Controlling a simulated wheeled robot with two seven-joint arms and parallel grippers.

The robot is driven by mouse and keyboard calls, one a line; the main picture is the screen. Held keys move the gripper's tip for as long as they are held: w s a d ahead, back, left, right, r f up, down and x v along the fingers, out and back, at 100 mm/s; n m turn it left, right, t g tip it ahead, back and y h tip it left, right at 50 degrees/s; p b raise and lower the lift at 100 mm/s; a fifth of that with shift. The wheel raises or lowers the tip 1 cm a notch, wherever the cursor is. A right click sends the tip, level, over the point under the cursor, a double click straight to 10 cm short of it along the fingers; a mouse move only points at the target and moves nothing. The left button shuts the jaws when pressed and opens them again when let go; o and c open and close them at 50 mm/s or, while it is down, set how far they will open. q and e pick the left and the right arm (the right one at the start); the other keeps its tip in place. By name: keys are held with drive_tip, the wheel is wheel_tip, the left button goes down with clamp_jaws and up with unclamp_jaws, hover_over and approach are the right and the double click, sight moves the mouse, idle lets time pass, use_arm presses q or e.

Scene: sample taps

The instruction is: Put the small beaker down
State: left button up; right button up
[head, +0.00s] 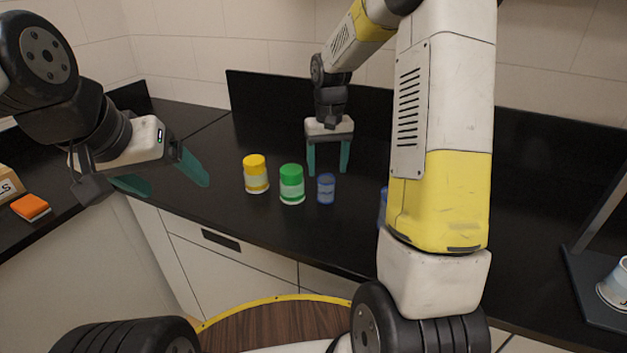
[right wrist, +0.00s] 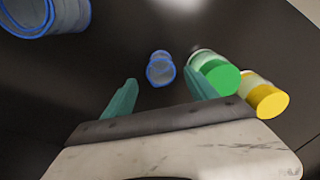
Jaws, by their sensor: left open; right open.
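The small beaker (head: 326,189), clear with blue markings, stands upright on the black counter (head: 250,220), right of the green-lidded jar. In the right wrist view the small beaker (right wrist: 160,70) shows ahead of the gap between the fingers. My right gripper (head: 328,168) is open and empty, fingers pointing down, just behind and above the beaker; its fingers also show in the right wrist view (right wrist: 160,92). My left gripper (head: 163,180) is open and empty at the left, over the counter's front edge.
A green-lidded jar (head: 291,185) and a yellow-lidded jar (head: 255,174) stand left of the beaker. A larger blue-marked beaker (right wrist: 45,14) is mostly hidden by my right arm in the head view. An orange sponge (head: 31,207) lies far left. A white cup (head: 615,287) is far right.

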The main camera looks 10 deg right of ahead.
sight(326, 188)
drive_tip(key=f, duration=0.8)
drive_tip(key=shift+w+a+f, duration=0.1)
drive_tip(key=shift+w+f, duration=0.15)
clamp_jaws()
drive_tip(key=shift+r, duration=0.15)
